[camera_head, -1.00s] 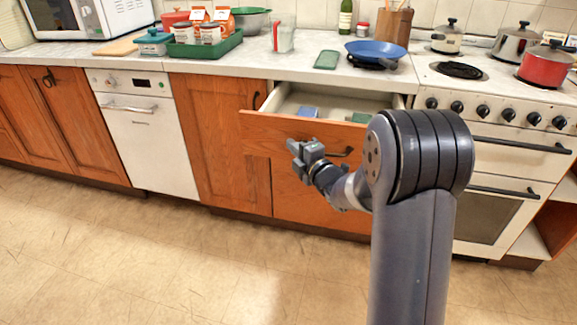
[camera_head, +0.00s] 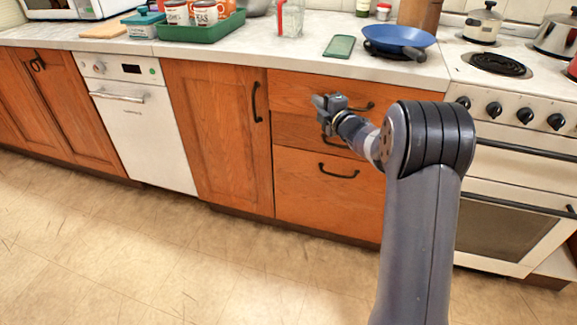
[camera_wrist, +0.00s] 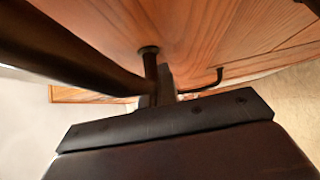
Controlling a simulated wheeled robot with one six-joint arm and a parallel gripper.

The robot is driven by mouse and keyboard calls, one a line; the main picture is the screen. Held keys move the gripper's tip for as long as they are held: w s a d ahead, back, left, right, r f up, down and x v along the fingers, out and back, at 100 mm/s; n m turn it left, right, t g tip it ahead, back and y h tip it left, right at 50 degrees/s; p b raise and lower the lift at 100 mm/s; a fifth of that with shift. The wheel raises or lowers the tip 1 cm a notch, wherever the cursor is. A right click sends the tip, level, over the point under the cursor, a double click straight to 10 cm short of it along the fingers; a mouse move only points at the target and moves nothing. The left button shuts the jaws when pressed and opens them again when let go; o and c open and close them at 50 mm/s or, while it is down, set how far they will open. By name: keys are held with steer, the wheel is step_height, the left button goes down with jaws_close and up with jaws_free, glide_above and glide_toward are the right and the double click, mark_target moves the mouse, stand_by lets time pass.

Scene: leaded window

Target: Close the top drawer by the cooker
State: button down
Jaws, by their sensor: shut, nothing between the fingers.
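The top drawer (camera_head: 290,92) by the cooker (camera_head: 520,150) has a wooden front that now sits flush with the cabinet, under the worktop. Its black bar handle (camera_head: 362,107) shows just right of my gripper (camera_head: 322,103). My gripper is shut and empty, at the drawer front, and it covers part of the front. In the wrist view, the wood front (camera_wrist: 215,35) fills the top, with a dark handle bar (camera_wrist: 75,45) close to the fingers (camera_wrist: 160,85). I cannot tell whether the fingers touch the wood. The drawer's inside is hidden.
Two lower drawers (camera_head: 320,195) are shut below. A blue pan (camera_head: 398,36) and a green tablet-like item (camera_head: 340,46) stand on the worktop (camera_head: 290,55) above. A dishwasher (camera_head: 140,130) is at left. The floor (camera_head: 200,260) in front is clear.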

steer(key=shift+w+d+r, duration=0.15)
steer(key=shift+w+d, duration=0.05)
steer(key=shift+w, duration=0.25)
steer(key=shift+w+d+r, duration=0.1)
steer(key=shift+w+d, duration=0.05)
steer(key=shift+w, duration=0.25)
